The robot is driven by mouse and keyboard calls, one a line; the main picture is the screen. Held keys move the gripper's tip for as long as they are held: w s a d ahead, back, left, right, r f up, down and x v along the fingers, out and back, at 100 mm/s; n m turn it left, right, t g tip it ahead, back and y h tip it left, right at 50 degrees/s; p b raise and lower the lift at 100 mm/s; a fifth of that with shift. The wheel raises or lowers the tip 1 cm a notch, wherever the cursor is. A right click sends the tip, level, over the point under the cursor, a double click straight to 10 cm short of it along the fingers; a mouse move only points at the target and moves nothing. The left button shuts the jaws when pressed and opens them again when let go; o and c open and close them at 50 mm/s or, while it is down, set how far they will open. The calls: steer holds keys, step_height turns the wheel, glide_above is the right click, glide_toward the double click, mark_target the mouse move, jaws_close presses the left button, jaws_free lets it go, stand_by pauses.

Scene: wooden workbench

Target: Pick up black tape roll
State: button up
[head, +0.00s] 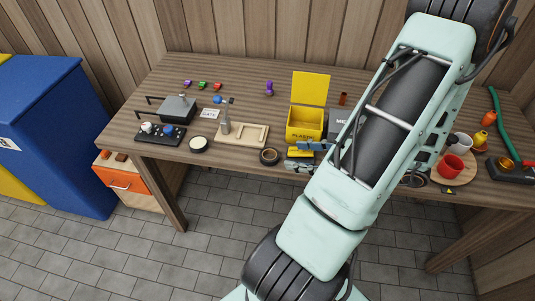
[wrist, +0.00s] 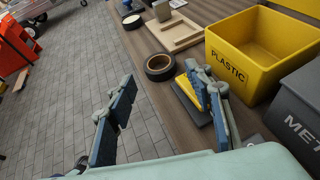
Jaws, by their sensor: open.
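The black tape roll (head: 269,156) lies flat near the front edge of the workbench, left of the yellow and dark block. In the wrist view the tape roll (wrist: 160,68) shows as a black ring with a tan inner core, beyond my fingertips. My gripper (head: 304,156) is at the bench's front edge, to the right of the roll, partly hidden by my arm. In the wrist view my gripper (wrist: 160,82) has its two blue-padded fingers wide apart, with nothing between them. The left finger shows over the floor, the right one over the yellow and dark block.
The yellow and dark block (wrist: 190,92) lies close to my right finger. A yellow PLASTIC bin (head: 304,122) and a grey METAL bin (wrist: 296,105) stand behind. A wooden tray (head: 243,134) and a white-topped round item (head: 198,144) lie left of the roll.

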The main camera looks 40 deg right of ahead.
mark_target(263, 153)
steer(key=x, duration=0.9)
steer(key=shift+a+f+b, duration=0.15)
steer(key=shift+f+b, duration=0.15)
steer(key=shift+f, duration=0.05)
steer(key=shift+c, duration=0.2)
steer(key=c, duration=0.9)
steer(key=shift+r, duration=0.1)
